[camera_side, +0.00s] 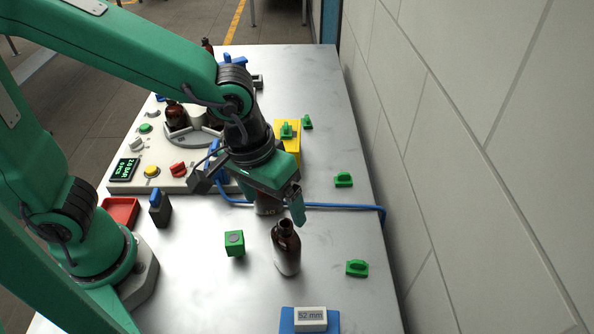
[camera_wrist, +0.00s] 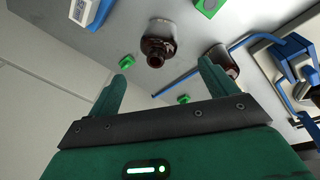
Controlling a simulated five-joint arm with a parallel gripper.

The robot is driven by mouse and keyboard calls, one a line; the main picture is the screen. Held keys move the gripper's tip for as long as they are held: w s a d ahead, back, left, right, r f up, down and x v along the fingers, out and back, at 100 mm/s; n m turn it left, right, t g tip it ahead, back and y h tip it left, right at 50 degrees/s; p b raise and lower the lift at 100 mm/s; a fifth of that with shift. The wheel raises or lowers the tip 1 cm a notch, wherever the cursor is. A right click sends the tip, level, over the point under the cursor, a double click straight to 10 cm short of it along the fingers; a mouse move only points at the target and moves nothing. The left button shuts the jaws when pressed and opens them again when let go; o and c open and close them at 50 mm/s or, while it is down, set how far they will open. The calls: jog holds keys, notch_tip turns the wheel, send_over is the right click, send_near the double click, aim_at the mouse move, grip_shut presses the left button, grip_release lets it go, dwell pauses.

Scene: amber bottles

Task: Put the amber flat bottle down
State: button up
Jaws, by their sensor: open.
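An amber bottle (camera_side: 286,252) with an open neck stands upright on the table; the wrist view shows it from above (camera_wrist: 158,45), ahead of the gap between my fingers. A second amber bottle (camera_side: 268,205) stands partly hidden below my gripper (camera_side: 248,193); in the wrist view it is beside the right fingertip (camera_wrist: 225,62). I cannot tell which is the flat one. My gripper is open, its fingers (camera_wrist: 163,82) spread wide with nothing between them.
A green cube (camera_side: 234,243) and a blue pad with a 52 mm label block (camera_side: 310,319) lie near the front bottle. A blue cable (camera_side: 340,207) crosses the table. A control panel (camera_side: 150,160) holds another amber bottle (camera_side: 176,116). Green clips (camera_side: 357,268) lie along the right edge.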

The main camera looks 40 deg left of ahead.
jog(key=shift+s+a+r, duration=0.1)
jog(key=shift+r, duration=0.55)
jog(key=shift+s+a+r, duration=0.1)
jog(key=shift+r, duration=0.5)
jog(key=s+a+r+t, duration=0.1)
jog(key=a+r+t, duration=0.1)
jog(key=a, duration=0.7)
jog(key=s+a+r+m+t+y, duration=0.1)
jog(key=a+r, duration=0.3)
jog(key=a, duration=0.6)
jog(key=shift+s+a+t, duration=0.25)
jog(key=shift+s+t, duration=0.15)
